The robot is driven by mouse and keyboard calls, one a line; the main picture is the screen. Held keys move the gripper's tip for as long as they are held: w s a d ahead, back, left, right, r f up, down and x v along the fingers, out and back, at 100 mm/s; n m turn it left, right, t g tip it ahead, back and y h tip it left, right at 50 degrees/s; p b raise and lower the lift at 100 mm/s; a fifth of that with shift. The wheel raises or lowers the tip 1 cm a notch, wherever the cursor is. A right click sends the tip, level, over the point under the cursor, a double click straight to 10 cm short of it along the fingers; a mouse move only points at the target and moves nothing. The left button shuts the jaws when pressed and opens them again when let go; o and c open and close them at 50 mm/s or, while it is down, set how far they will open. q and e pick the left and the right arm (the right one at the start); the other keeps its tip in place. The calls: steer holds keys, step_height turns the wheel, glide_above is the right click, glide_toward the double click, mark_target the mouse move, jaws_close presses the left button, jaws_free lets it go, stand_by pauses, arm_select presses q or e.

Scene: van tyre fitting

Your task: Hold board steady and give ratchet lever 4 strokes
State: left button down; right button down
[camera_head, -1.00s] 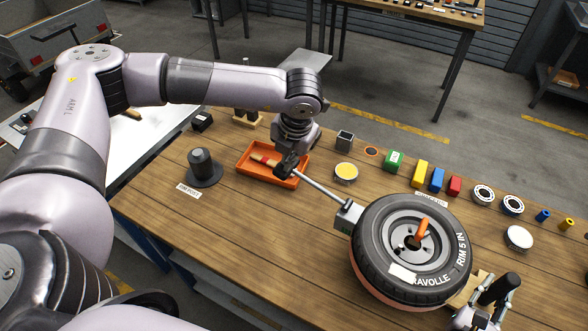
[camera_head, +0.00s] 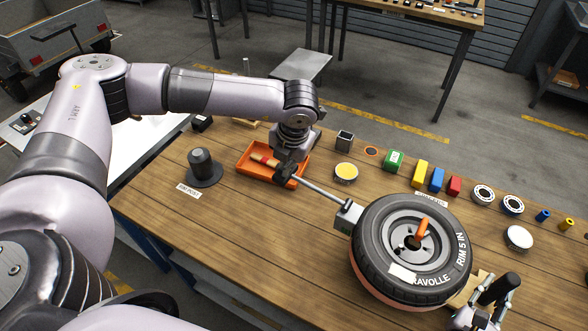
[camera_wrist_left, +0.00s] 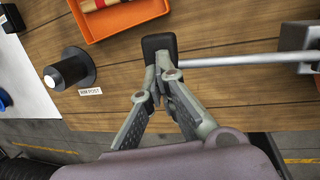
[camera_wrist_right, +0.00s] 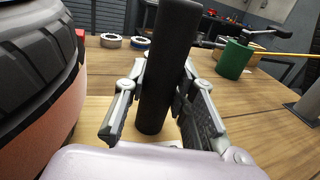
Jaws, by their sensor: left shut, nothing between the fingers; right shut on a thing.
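The ratchet lever (camera_head: 320,190) is a metal rod with a black grip (camera_wrist_left: 158,46), running left from a grey box (camera_head: 347,214) beside the tyre (camera_head: 372,262). My left gripper (camera_head: 288,160) is at the grip end; in the left wrist view its fingers (camera_wrist_left: 166,82) are closed together against the grip's near side, not around it. My right gripper (camera_wrist_right: 155,90) is shut around an upright black handle (camera_wrist_right: 166,60), also seen in the head view (camera_head: 500,288). A pale wooden board (camera_head: 470,288) shows beside the tyre, mostly hidden under it.
An orange tray (camera_head: 246,170) with a red-and-wood tool lies just behind the lever's grip. A black rim post (camera_head: 202,166) stands to the left. Coloured blocks (camera_head: 420,174), tins and rings line the far edge. The table front left is clear.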

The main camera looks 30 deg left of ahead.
arm_select(q)
steer(key=shift+a+f, duration=0.1)
steer(key=shift+f, duration=0.1)
arm_select(e)
steer(key=shift+f, duration=0.1)
arm_select(q)
steer(key=shift+f, duration=1)
arm_select(e)
steer(key=shift+s, duration=0.1)
arm_select(q)
steer(key=shift+f, duration=1.05)
arm_select(e)
steer(key=shift+f, duration=0.1)
arm_select(q)
step_height(320, 180, up, 13)
stand_by(0.7)
stand_by(0.3)
arm_select(e)
steer(key=c, duration=1.2)
jaws_free()
steer(key=shift+c, duration=0.2)
